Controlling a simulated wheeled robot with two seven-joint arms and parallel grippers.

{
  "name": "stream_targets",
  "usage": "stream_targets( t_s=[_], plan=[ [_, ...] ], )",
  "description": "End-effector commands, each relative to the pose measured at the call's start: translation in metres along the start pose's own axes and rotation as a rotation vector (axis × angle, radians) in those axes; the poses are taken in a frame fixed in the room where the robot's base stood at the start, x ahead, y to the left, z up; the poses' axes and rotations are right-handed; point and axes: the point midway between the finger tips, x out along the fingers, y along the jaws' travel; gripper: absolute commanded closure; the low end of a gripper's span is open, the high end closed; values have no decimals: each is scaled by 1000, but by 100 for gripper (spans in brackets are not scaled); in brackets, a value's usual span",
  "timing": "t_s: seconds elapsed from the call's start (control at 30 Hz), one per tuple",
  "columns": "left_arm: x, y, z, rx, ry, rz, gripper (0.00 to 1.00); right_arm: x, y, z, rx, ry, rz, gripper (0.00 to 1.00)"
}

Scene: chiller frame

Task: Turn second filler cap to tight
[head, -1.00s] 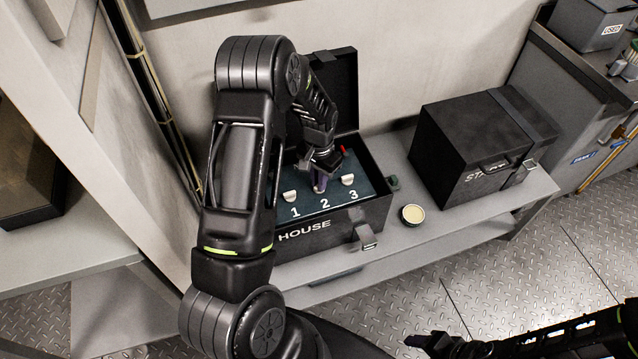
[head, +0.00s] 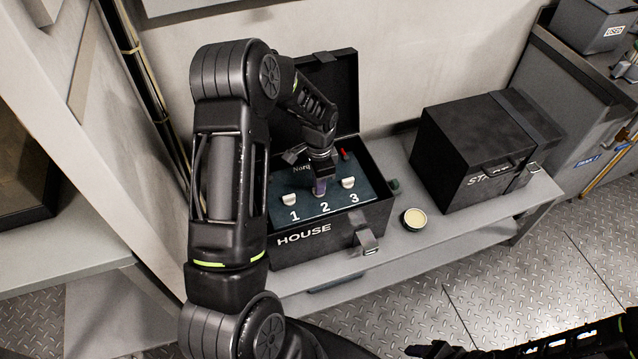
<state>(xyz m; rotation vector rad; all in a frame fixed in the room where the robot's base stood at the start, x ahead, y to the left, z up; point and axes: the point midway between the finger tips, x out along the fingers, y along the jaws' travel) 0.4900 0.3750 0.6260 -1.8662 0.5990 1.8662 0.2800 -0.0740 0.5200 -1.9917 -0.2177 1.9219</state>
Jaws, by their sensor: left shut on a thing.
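The open black box marked HOUSE (head: 300,255) stands on the grey shelf, its lid raised behind it. Its dark blue top panel (head: 285,209) carries numbers 1, 2 and 3. White cap 1 (head: 290,199) and white cap 3 (head: 348,183) show on either side. My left gripper (head: 319,186) points down over position 2 and is shut on the second filler cap, which the fingers mostly hide. I cannot tell how far that cap is turned. My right gripper (head: 432,351) shows only partly at the bottom edge, away from the box.
A round tin with a pale top (head: 415,218) sits on the shelf (head: 455,232) right of the box. A closed black case (head: 470,155) stands further right. A red-tipped part (head: 345,155) rises near the panel's back edge. The front of the shelf is mostly clear.

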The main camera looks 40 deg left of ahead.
Motion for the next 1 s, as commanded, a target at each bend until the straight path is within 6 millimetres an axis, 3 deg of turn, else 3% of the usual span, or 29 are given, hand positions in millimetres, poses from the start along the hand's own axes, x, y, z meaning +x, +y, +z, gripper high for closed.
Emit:
stream_targets(
  t_s=[0.27, 0.3, 0.57, 0.83, 1.0],
  plan=[
    [0, 0, 0, 4, 0, -1, 100, 0, 0, 0, 0, 0, 0, 40],
    [0, 0, 0, 3, 0, -1, 88, 0, 0, 0, 0, 0, 0, 40],
    [0, 0, 0, 2, 0, -1, 67, 0, 0, 0, 0, 0, 0, 40],
    [-1, 0, 0, 1, 0, -1, 67, 0, 0, 0, 0, 0, 0, 40],
    [-16, -1, -1, 1, 1, -2, 67, 0, 0, 0, 0, 0, 0, 40]
  ],
)
